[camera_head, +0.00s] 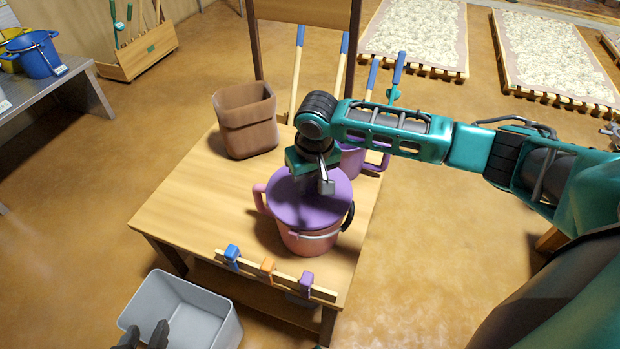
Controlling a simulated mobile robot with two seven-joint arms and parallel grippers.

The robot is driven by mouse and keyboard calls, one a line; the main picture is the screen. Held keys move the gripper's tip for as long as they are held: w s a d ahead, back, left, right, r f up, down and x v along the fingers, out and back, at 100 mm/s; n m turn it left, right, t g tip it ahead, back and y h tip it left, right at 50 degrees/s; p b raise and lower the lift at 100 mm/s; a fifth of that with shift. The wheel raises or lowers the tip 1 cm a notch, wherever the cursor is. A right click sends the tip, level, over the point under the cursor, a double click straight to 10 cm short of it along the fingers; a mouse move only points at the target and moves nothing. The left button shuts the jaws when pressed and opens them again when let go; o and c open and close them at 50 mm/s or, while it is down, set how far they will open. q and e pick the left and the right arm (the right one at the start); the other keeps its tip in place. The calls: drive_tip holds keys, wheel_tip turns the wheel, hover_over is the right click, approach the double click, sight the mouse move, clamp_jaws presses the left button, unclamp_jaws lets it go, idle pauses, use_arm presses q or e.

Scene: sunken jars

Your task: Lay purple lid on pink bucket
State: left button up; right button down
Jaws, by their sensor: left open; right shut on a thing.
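The pink bucket (308,241) stands upright near the front right of the wooden table, with a pink handle on its left side. The round purple lid (300,208) is over the bucket's mouth and covers it from this view. I cannot tell whether it rests fully on the rim. My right gripper (325,184) comes in from the right and is shut on the lid from above, its grip partly hidden by the gripper itself. My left gripper (145,335) is open and empty at the bottom left, with only its dark fingers showing in front of the grey bin.
A brown square pot (246,120) stands at the table's back left. A purple container (352,161) is partly hidden behind my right arm. A rail with blue, orange and purple clips (268,268) runs along the front edge. A grey bin (190,305) sits below. The table's left side (190,200) is clear.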

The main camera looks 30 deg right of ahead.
sight(312, 195)
drive_tip(key=shift+f, duration=0.45)
drive_tip(key=c, duration=0.8)
unclamp_jaws()
drive_tip(key=shift+o, duration=0.2)
wheel_tip(312, 195, up, 13)
drive_tip(key=s+p, duration=0.2)
drive_tip(key=p, duration=0.2)
drive_tip(key=s+a+f+n+t+y+p, duration=0.25)
drive_tip(key=a+f+t+y+p, duration=0.35)
drive_tip(key=a, duration=0.5)
use_arm(q)
drive_tip(key=s+a+r+y, duration=0.1)
drive_tip(key=a+r, duration=0.2)
drive_tip(key=r, duration=0.3)
drive_tip(key=shift+s+r+p, duration=0.2)
drive_tip(key=shift+s+p, duration=0.1)
drive_tip(key=shift+p, duration=0.05)
use_arm(e)
drive_tip(key=s+d+f+t+h, duration=0.1)
drive_tip(key=s+d+h, duration=0.1)
drive_tip(key=s, duration=0.3)
drive_tip(key=s+d+f+t+h, duration=0.2)
drive_tip(key=s+d, duration=0.1)
drive_tip(key=s, duration=0.3)
drive_tip(key=shift+s+d+f+n, duration=0.2)
drive_tip(key=shift+d+f+n, duration=0.05)
drive_tip(key=shift+d+n, duration=0.1)
